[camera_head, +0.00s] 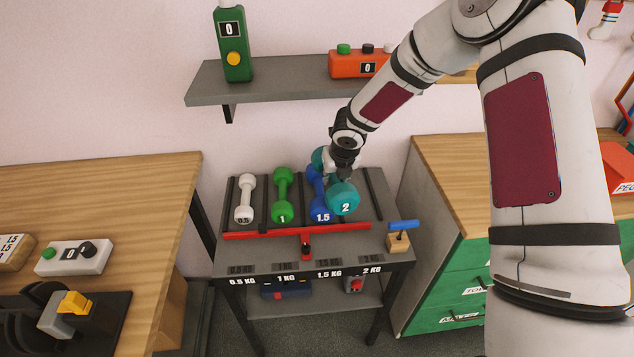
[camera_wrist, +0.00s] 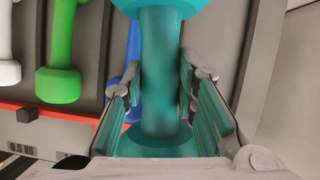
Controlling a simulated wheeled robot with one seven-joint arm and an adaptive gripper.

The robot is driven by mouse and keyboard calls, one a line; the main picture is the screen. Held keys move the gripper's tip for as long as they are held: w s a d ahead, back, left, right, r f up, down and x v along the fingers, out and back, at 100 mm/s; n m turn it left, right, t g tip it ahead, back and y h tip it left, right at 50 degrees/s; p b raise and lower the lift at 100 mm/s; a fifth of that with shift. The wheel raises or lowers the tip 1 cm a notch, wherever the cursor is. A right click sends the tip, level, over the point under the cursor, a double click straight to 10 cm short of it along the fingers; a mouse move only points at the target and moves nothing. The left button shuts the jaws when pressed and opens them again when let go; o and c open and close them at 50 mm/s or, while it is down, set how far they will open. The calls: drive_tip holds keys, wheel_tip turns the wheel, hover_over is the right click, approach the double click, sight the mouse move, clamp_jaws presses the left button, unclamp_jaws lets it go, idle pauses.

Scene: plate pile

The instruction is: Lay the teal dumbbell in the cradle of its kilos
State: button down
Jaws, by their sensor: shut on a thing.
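The teal dumbbell (camera_head: 342,198), marked 2, is in my gripper (camera_head: 342,172), above the right part of the grey rack table (camera_head: 240,257). In the wrist view the teal handle (camera_wrist: 160,75) stands between both fingers (camera_wrist: 163,100), which are closed around it. In the head view the dumbbell partly covers the blue dumbbell (camera_head: 321,213) marked 1.5. The front edge carries the labels 0.5 KG, 1 KG, 1.5 KG and 2 KG (camera_head: 371,269). The cradle above the 2 KG label, at the right, looks empty. I cannot tell the exact height of the teal dumbbell.
A white dumbbell (camera_head: 244,199) and a green dumbbell (camera_head: 282,196) lie in the left cradles. Dark dividers and a red front bar (camera_head: 270,234) edge the cradles. A small wooden block with a blue bar (camera_head: 400,240) sits at the front right. A shelf (camera_head: 280,86) hangs behind.

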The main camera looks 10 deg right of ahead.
drive_tip(key=w+d, duration=0.3)
drive_tip(key=d, duration=0.4)
drive_tip(key=shift+w+d+f+b, duration=0.15)
drive_tip(key=shift+f+b, duration=0.65)
drive_tip(key=shift+f, duration=0.9)
drive_tip(key=shift+w+d+f+b, duration=0.15)
drive_tip(key=shift+f+b, duration=0.65)
drive_tip(key=shift+f, duration=0.85)
drive_tip(key=c, duration=1.3)
unclamp_jaws()
drive_tip(key=shift+s+f, duration=0.2)
drive_tip(key=shift+r, duration=0.1)
drive_tip(key=p+v, duration=0.1)
drive_tip(key=v, duration=1.1)
drive_tip(key=shift+p, duration=0.4)
